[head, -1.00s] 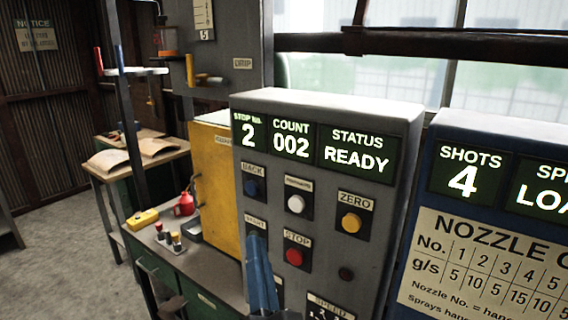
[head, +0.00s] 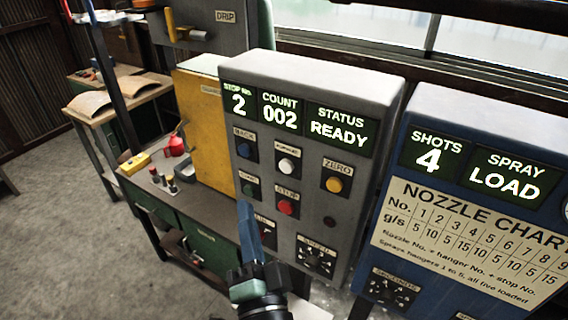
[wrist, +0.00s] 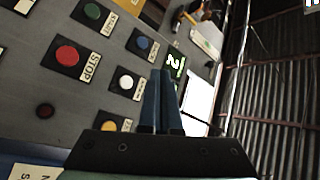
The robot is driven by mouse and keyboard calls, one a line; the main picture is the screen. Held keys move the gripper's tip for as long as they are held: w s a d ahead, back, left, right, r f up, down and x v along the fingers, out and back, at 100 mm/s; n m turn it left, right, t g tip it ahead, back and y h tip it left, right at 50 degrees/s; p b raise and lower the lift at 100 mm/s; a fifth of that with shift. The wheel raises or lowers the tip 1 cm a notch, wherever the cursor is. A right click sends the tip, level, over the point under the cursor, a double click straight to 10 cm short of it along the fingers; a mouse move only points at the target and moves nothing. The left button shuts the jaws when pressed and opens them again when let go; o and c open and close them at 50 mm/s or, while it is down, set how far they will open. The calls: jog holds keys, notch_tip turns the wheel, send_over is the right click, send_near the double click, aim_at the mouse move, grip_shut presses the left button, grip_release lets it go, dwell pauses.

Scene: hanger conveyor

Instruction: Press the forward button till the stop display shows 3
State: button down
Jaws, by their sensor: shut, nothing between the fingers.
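The grey control panel (head: 312,98) stands in the middle of the head view. Its stop display (head: 238,103) reads 2, the count reads 002 and the status reads READY. The white button (head: 286,166), whose label is too small to read surely, sits between the blue back button (head: 244,151) and the yellow zero button (head: 334,185). It also shows in the wrist view (wrist: 127,82). My gripper (head: 243,207) is shut and empty, in front of the panel's lower left, below the green start button (head: 249,189). No fingertip visibly touches a button.
The red stop button (head: 286,208) and a speed dial (head: 316,259) are on the same panel. A blue spray panel (head: 440,118) stands close on the right. A yellow cabinet (head: 203,130) and a bench with a red can (head: 174,146) are at left.

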aim_at(285, 167)
jog(key=shift+w, duration=0.1)
jog(key=w+d+b, duration=0.2)
jog(key=w+d, duration=0.3)
jog(key=w, duration=0.2)
jog(key=shift+d, duration=0.1)
dwell(2.1)
jog(key=shift+w+d+b, duration=0.2)
jog(key=shift+w+b, duration=0.15)
jog(key=shift+b, duration=0.1)
